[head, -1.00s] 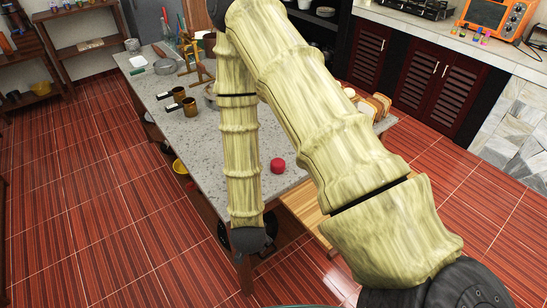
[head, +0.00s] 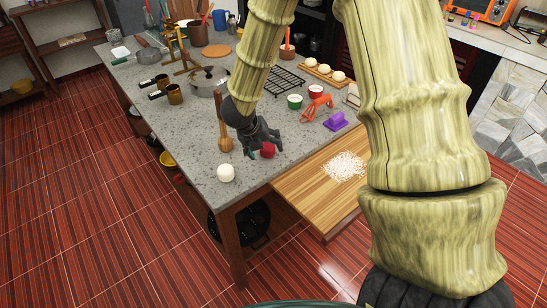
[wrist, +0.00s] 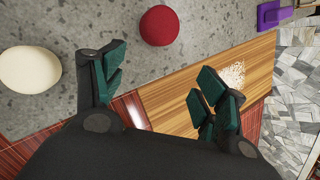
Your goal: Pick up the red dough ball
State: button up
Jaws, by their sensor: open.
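The red dough ball (head: 267,150) sits on the stone counter (head: 205,197) near its front edge. It also shows in the wrist view (wrist: 160,26), ahead of the fingers and between their lines. My gripper (head: 258,146) is just above and beside the ball in the head view, where its fingers partly cover it. In the wrist view my gripper (wrist: 158,82) has its green-padded fingers wide apart with nothing between them. I cannot tell whether any finger touches the ball.
A wooden board (head: 308,187) with white shreds (head: 344,166) adjoins on the right. A purple object (head: 336,121), orange object (head: 316,108) and small bowls stand behind.

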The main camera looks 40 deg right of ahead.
jog(key=w+d+r+m+y+b, duration=0.1)
jog(key=w+d+r+m+b, duration=0.15)
jog(key=m, duration=0.35)
jog(key=p, duration=0.1)
send_over(269, 148)
jog(key=s+a, duration=0.2)
jog(key=shift+f, duration=2.25)
jog(key=shift+w+d+f+p, duration=0.1)
jog(key=shift+w+f+p, duration=0.15)
jog(key=shift+f, duration=0.35)
jog(key=shift+w+d+f+p, duration=0.1)
jog(key=shift+w+f+p, duration=0.1)
jog(key=shift+f, duration=0.35)
jog(key=shift+w+d+f+p, duration=0.15)
jog(key=shift+f+p, duration=0.1)
jog(key=shift+f, duration=0.35)
jog(key=shift+x, duration=0.85)
jog(key=shift+a, duration=0.1)
jog(key=c, duration=1.1)
jog(key=shift+r, duration=0.2)
